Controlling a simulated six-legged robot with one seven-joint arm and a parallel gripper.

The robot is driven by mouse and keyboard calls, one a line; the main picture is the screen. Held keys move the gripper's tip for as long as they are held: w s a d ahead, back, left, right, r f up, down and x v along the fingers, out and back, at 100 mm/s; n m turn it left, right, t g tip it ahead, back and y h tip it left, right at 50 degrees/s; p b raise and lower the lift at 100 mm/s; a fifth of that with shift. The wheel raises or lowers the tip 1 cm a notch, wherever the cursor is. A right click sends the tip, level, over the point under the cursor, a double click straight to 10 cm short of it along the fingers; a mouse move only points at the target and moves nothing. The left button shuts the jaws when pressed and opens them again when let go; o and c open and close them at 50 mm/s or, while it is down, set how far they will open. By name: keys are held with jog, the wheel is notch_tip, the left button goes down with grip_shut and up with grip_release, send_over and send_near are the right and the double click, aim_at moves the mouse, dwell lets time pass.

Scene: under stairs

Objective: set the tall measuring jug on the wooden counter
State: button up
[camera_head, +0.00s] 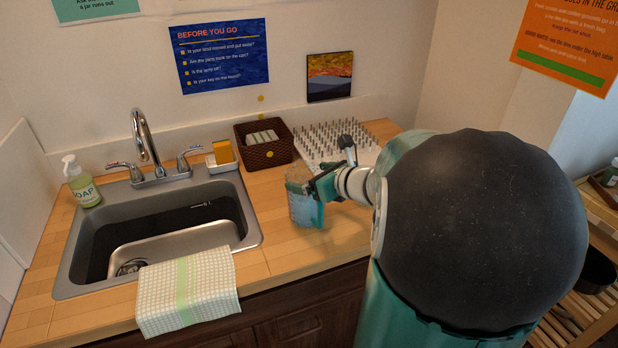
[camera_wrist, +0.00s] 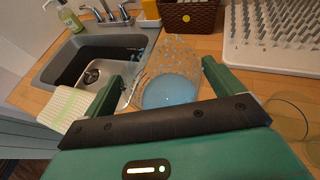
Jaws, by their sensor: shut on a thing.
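The tall measuring jug (camera_head: 299,206) is clear with a blue tint. It looks upright, over the wooden counter (camera_head: 280,240) just right of the sink. My gripper (camera_head: 316,188) is shut on it from the right. In the wrist view the jug (camera_wrist: 172,72) stands between the two green fingers of my gripper (camera_wrist: 166,84), with blue showing low in it. I cannot tell whether its base touches the counter. My arm hides part of the counter to the right.
The sink (camera_head: 245,225) with a draped towel (camera_head: 187,290) is left of the jug. A soap bottle (camera_head: 82,182), sponge dish (camera_head: 222,160), dark basket (camera_head: 264,150) and white pegged rack (camera_head: 335,140) line the back. A clear round vessel (camera_wrist: 286,120) shows at right in the wrist view.

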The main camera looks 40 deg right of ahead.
jog(key=shift+w+f, duration=0.55)
jog(key=shift+f, duration=0.25)
jog(key=shift+s, duration=0.2)
jog(key=o, duration=1.1)
jog(key=shift+s+f, duration=0.1)
jog(key=shift+s, duration=0.1)
jog(key=shift+c, duration=0.2)
jog(key=shift+o, duration=0.6)
jog(key=shift+w, duration=0.15)
jog(key=v, duration=1.2)
